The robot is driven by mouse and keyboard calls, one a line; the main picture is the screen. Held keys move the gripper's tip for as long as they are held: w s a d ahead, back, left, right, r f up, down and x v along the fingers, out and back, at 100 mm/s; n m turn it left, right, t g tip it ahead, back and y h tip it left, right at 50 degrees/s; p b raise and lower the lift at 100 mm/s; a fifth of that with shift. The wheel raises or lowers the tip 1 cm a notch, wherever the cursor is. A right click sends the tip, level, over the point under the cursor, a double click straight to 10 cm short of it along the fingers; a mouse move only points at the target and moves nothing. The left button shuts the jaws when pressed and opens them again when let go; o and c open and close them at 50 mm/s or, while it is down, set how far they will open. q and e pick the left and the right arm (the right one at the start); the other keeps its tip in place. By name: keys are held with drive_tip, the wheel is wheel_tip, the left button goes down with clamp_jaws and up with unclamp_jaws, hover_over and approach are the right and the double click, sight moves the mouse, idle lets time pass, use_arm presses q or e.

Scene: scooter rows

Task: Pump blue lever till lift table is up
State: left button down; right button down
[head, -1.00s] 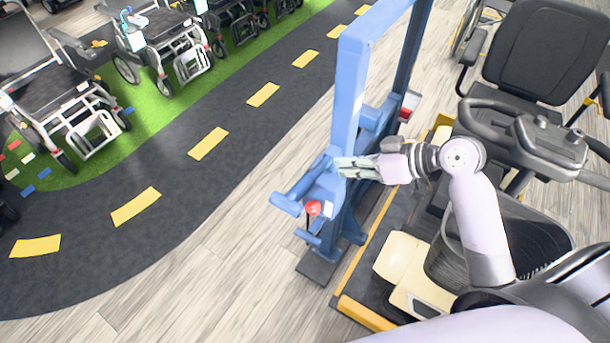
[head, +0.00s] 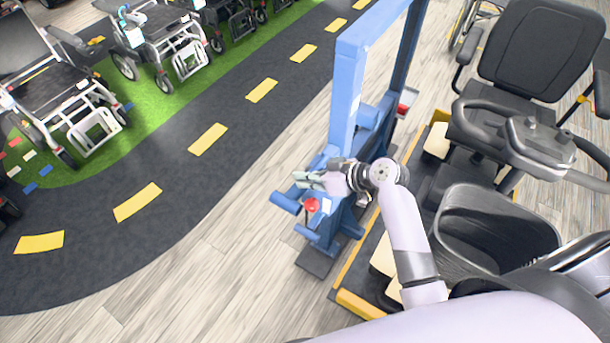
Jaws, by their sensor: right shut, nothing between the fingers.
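The blue lift (head: 349,92) stands in the middle of the head view as a tall blue frame. Its blue lever (head: 286,203) sticks out to the left at the lower front, beside a red knob (head: 311,205). The lift table (head: 362,303) is a low dark platform with a yellow edge, near the floor, and it carries a scooter. My right gripper (head: 302,180) is shut and empty, with its fingertips just above the lever. I cannot tell whether they touch it. My left gripper is not in view.
The scooter has a black seat (head: 543,48), handlebars and a front basket (head: 494,232) close to my right arm. Wheelchairs (head: 60,85) stand on green floor at the left. A dark lane with yellow dashes and bare wood floor (head: 200,270) lie clear left of the lift.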

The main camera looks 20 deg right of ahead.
drive_tip(key=shift+f, duration=0.2)
